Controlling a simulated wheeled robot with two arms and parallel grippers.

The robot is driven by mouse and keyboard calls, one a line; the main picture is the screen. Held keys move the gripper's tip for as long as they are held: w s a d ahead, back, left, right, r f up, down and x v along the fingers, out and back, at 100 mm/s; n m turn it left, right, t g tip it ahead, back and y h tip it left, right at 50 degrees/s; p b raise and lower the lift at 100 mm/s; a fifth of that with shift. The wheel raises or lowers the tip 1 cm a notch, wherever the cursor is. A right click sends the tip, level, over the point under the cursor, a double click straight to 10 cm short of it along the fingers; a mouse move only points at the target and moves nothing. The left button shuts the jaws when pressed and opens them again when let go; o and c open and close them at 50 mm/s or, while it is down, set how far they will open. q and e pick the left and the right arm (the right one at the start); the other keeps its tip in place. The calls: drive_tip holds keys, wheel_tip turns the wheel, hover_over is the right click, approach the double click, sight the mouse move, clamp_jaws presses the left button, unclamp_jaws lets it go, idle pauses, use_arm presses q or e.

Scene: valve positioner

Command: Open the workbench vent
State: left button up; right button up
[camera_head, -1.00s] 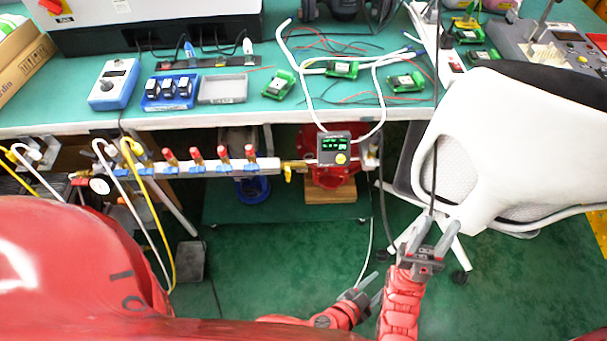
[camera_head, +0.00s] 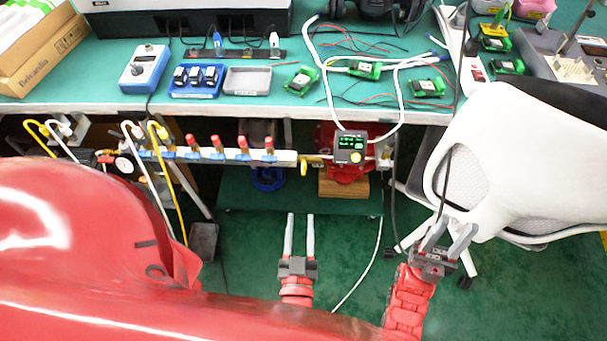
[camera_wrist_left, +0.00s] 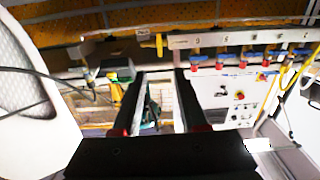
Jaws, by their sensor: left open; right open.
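A pipe manifold (camera_head: 222,153) runs under the front edge of the workbench (camera_head: 215,108), with several red-topped valves. No label shows which part is the vent. The yellow handle also shows in the left wrist view (camera_wrist_left: 159,46). My left gripper (camera_head: 300,217) is open and empty, below the handle in the picture, fingers pointing at the bench. My right gripper (camera_head: 453,228) is open in front of the white chair, touching nothing I can confirm.
The white chair (camera_head: 490,180) fills the right side. A red body (camera_head: 349,172) on a wooden block stands under the bench. White and yellow hoses (camera_head: 170,190) hang at left. The green floor (camera_head: 250,245) around my left gripper is mostly clear.

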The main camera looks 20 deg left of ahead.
sight(304, 170)
use_arm(q)
drive_tip(key=p+x, duration=0.1)
drive_tip(key=x, duration=1.1)
drive_tip(key=shift+w, duration=0.15)
drive_tip(key=shift+w+a+f, duration=0.1)
drive_tip(key=shift+w+a, duration=0.1)
drive_tip(key=shift+w, duration=0.35)
drive_tip(key=shift+c, duration=0.3)
clamp_jaws()
